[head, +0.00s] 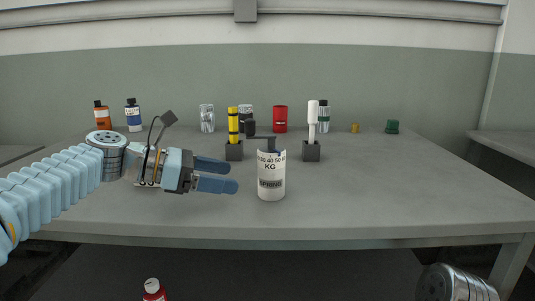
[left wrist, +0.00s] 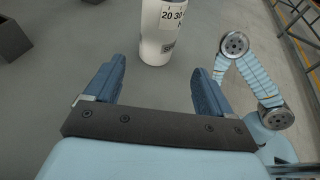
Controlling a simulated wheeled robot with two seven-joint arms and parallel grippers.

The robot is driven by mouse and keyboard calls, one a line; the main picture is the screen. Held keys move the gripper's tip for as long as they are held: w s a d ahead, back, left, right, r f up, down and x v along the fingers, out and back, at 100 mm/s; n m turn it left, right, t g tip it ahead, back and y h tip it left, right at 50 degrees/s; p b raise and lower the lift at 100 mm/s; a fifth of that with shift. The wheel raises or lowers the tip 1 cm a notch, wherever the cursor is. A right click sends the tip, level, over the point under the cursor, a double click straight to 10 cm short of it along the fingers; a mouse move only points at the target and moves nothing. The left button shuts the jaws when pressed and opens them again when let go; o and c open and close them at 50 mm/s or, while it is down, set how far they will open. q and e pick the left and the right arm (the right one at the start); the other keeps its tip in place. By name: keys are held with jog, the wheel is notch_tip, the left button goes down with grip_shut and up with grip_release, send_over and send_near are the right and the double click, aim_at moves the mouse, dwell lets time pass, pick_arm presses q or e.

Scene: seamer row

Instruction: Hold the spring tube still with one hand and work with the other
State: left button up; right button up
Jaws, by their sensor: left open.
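The spring tube (head: 271,180) is a white upright cylinder marked "SPRING" and with a kilogram scale. It stands near the middle of the grey table. A dark blue-grey piece shows at its top. My left gripper (head: 232,176) is just left of the tube, its two blue fingers apart and pointing at it. In the left wrist view the tube (left wrist: 160,38) stands ahead of the open gripper (left wrist: 160,70), beyond the fingertips, with nothing between the fingers. My right gripper is in neither view.
A yellow tool (head: 233,122) and a white-handled tool (head: 312,118) stand in dark blocks behind the tube. Bottles, jars and a red can (head: 280,119) line the back. A green piece (head: 392,126) sits at the back right. The table's right side (head: 420,185) is clear.

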aim_at(266, 181)
pick_arm(q)
jog(key=shift+w+d, duration=0.1)
jog(key=shift+w, duration=0.2)
jog(key=shift+w+d+f, duration=0.1)
jog(key=shift+d+f, duration=0.05)
jog(key=shift+d, duration=0.15)
jog(key=b+x, duration=0.2)
jog(key=x, duration=0.3)
jog(key=shift+d+f+b, duration=0.1)
jog(key=shift+b, duration=0.2)
jog(key=x, duration=0.1)
jog(key=p+x, duration=0.1)
jog(key=shift+w+d, duration=0.2)
jog(key=shift+d, duration=0.2)
jog(key=shift+w+d+f, duration=0.1)
jog(key=shift+d+f, duration=0.05)
jog(key=shift+d, duration=0.3)
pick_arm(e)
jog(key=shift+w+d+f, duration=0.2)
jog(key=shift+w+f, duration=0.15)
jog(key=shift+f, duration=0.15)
pick_arm(q)
jog(key=c, duration=0.7)
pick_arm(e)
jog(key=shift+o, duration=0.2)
